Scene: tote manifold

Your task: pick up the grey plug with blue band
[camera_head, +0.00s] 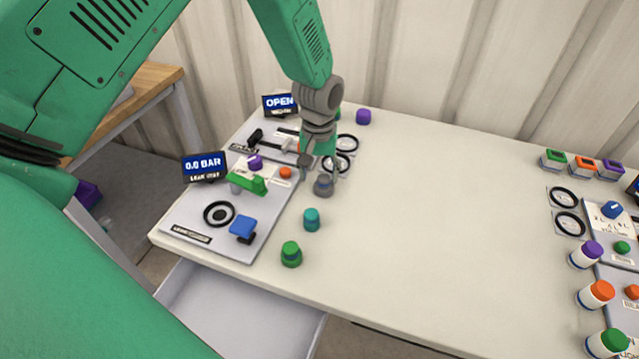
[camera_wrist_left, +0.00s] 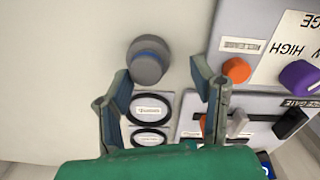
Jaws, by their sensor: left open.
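The grey plug with a blue band (camera_head: 323,185) stands upright on the white table, just right of the leak test panel. In the left wrist view the grey plug (camera_wrist_left: 148,60) lies beyond the fingertips, toward the left finger's side. My left gripper (camera_head: 320,170) points down right over the plug area in the head view. In the wrist view its two fingers (camera_wrist_left: 160,88) are spread apart with nothing between them. Whether a finger touches the plug cannot be told. My right gripper does not show.
A teal plug (camera_head: 311,219) and a green plug (camera_head: 291,254) stand nearby. The leak test panel (camera_head: 190,222) with a green clamp (camera_head: 248,183) is at left. A purple plug (camera_head: 363,117) stands at the back. Bottles (camera_head: 596,293) line the right. The table's middle is clear.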

